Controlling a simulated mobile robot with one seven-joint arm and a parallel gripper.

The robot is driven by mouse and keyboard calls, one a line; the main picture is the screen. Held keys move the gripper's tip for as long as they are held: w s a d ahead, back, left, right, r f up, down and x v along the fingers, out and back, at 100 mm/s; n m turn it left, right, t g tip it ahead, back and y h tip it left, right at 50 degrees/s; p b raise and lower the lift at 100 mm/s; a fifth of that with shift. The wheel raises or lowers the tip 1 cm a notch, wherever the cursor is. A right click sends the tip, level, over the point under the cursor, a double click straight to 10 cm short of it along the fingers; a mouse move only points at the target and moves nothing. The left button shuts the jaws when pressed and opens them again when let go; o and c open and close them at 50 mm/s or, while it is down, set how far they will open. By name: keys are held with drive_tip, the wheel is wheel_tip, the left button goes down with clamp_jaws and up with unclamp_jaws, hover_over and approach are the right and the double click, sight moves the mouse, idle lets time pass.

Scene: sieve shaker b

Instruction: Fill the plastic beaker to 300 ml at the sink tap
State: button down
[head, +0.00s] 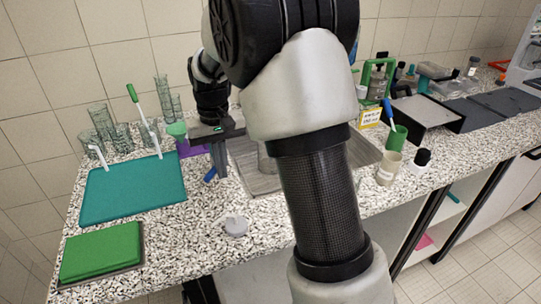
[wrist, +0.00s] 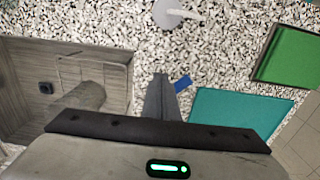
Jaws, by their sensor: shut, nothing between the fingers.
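A translucent grey cylindrical vessel, seemingly the plastic beaker (wrist: 88,96), is in the sink (wrist: 25,60) in the wrist view. In the head view a sliver of the vessel (head: 266,160) shows in the sink (head: 245,178), mostly hidden by my arm. I cannot read any marks or a water level on it. My gripper (head: 217,172) is shut and empty, pointing down over the counter just left of the sink. Its fingers also show in the wrist view (wrist: 162,97), apart from the vessel. I cannot make out the tap; my arm covers much of the sink.
A small blue item (head: 210,174) lies beside my fingertips. A teal tray (head: 135,187) and green pad (head: 100,250) lie left. Several glasses (head: 101,118) stand at the back left. A pale round item (head: 235,226) sits in front. A green cup (head: 396,136) stands right.

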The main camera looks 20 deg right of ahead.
wheel_tip(320, 180, up, 5)
drive_tip(key=p, duration=0.4)
drive_tip(key=w+a+f, duration=0.4)
drive_tip(key=w+f, duration=0.1)
drive_tip(key=shift+a+p, duration=0.35)
drive_tip(key=shift+p, duration=0.05)
idle(0.5)
drive_tip(key=shift+s+d, duration=0.1)
drive_tip(key=shift+s, duration=0.05)
drive_tip(key=shift+s+d, duration=0.3)
drive_tip(key=shift+s+d, duration=0.1)
idle(0.3)
